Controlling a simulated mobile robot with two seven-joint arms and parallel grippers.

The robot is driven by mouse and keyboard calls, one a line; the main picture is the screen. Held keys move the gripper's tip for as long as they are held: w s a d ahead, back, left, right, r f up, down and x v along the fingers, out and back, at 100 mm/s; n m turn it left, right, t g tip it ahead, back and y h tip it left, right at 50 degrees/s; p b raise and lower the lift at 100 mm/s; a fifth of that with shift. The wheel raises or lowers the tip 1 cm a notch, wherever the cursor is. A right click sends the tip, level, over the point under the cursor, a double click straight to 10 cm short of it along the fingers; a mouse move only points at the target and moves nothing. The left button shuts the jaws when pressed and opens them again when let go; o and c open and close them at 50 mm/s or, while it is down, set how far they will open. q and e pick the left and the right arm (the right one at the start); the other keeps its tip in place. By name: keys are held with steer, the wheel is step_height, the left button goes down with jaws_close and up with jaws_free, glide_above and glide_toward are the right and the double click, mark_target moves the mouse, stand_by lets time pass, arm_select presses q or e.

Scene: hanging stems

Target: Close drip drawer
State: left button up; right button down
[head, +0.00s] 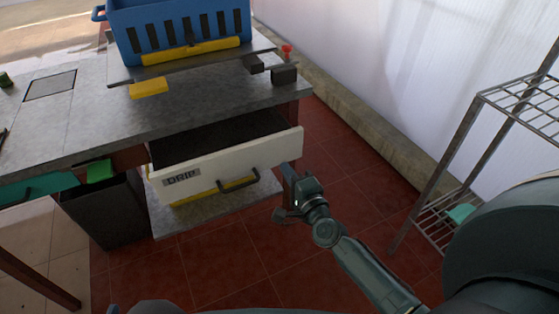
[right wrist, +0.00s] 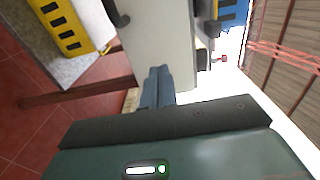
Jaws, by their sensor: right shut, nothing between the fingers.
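The drip drawer (head: 225,170) is a white-fronted drawer with a "DRIP" label and a dark handle (head: 239,181). It stands pulled out under the grey bench, its dark inside showing. My right gripper (head: 286,172) is shut and empty beside the right end of the drawer front. In the right wrist view, the shut fingers (right wrist: 158,84) point at the white drawer front (right wrist: 160,40), with part of the handle (right wrist: 116,14) at upper left. I cannot tell whether the fingertips touch the front. My left gripper is not in view.
A blue crate (head: 180,30) and a yellow block (head: 149,88) are on the bench (head: 110,125). A dark bin (head: 105,208) stands left of the drawer. A wire rack (head: 470,125) stands at right. Red tiled floor (head: 345,165) lies open between bench and rack.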

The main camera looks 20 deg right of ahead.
mark_target(274, 153)
steer(key=w, duration=0.4)
steer(key=shift+a, duration=0.1)
steer(key=shift+w, duration=0.3)
arm_select(q)
steer(key=shift+s, duration=0.1)
steer(key=shift+a, duration=0.1)
arm_select(e)
steer(key=shift+w, duration=0.1)
